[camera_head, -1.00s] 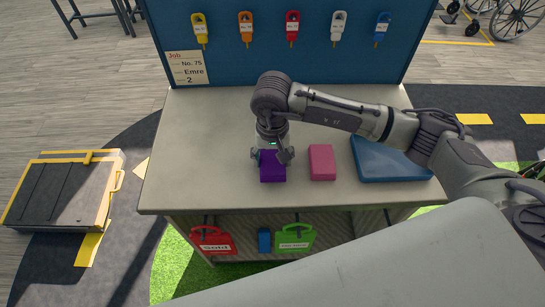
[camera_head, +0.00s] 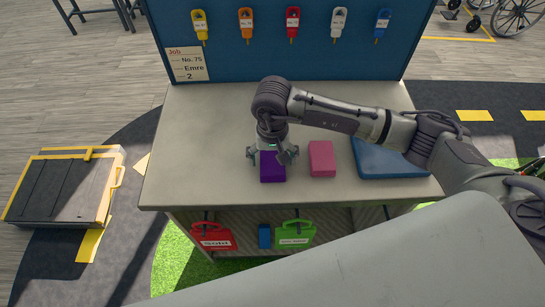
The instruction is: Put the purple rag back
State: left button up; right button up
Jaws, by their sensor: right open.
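The purple rag (camera_head: 272,172) is a folded block on the counter, left of a pink rag (camera_head: 322,159). My right gripper (camera_head: 269,155) points down over the back part of the purple rag. Its fingers are spread to either side of the rag's back end, and it is open. The gripper hides the rag's back edge. I cannot tell whether the fingers touch it. My left gripper is not in view.
A blue tray (camera_head: 385,165) lies on the counter at the right, partly behind my right arm. Several coloured tags hang on the blue back panel (camera_head: 270,60), with a job card (camera_head: 188,64). Red (camera_head: 212,238) and green (camera_head: 294,234) cases sit below. The counter's left side is clear.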

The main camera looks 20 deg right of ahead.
aim_at(272, 160)
jog(key=shift+r, duration=0.3)
notch_tip(272, 160, up, 12)
jog(key=b, duration=0.3)
jog(key=shift+f+b, duration=0.15)
jog(key=shift+b, duration=0.15)
